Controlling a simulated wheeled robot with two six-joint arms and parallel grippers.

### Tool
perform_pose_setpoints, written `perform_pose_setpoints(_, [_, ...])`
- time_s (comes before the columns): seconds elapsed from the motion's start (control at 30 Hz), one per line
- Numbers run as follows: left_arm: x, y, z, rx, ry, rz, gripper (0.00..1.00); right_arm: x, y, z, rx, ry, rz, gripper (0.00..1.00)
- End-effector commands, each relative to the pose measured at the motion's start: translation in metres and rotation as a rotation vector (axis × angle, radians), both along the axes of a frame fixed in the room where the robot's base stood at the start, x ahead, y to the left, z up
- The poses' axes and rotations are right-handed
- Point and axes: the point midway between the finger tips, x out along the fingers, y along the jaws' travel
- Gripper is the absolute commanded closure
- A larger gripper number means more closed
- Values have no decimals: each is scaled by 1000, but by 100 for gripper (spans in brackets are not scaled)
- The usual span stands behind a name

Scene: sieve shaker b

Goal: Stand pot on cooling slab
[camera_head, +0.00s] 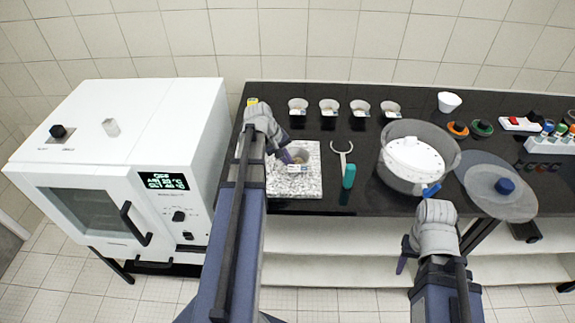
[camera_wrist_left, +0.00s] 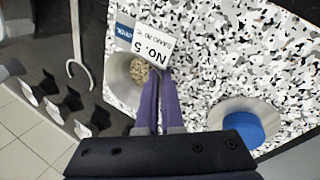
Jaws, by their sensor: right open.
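A small pot (camera_head: 299,155) with beige grains and a white "No. 5" label is at the speckled cooling slab (camera_head: 292,186), on the right part of the slab in the head view. In the left wrist view the pot (camera_wrist_left: 124,72) has its rim between the purple fingers of my left gripper (camera_wrist_left: 160,72), which are nearly together and appear shut on it. In the head view my left gripper (camera_head: 284,156) reaches the pot from the left. Whether its base touches the slab is unclear. My right gripper (camera_head: 402,264) is open and empty in front of the bench.
Several labelled pots (camera_head: 329,107) line the back. A teal-handled fork tool (camera_head: 348,176) lies right of the slab. A clear bowl (camera_head: 417,184) and a round lid (camera_head: 478,190) are further right. A white oven (camera_head: 120,180) stands left.

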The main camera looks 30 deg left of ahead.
Motion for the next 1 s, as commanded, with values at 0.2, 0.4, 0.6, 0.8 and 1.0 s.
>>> perform_pose_setpoints(0.2, [0,0,1,0,0,0,100,0,0,1,0,0,0,50])
perform_pose_setpoints(0.4, [0,0,-1,0,0,0,87,0,0,-1,0,0,0,50])
perform_pose_setpoints(0.6, [0,0,-1,0,0,0,66,0,0,-1,0,0,0,50])
perform_pose_setpoints(0.8, [0,0,-1,0,0,0,66,0,0,-1,0,0,0,50])
perform_pose_setpoints(1.0, [0,0,4,0,0,0,66,0,0,4,0,0,0,50])
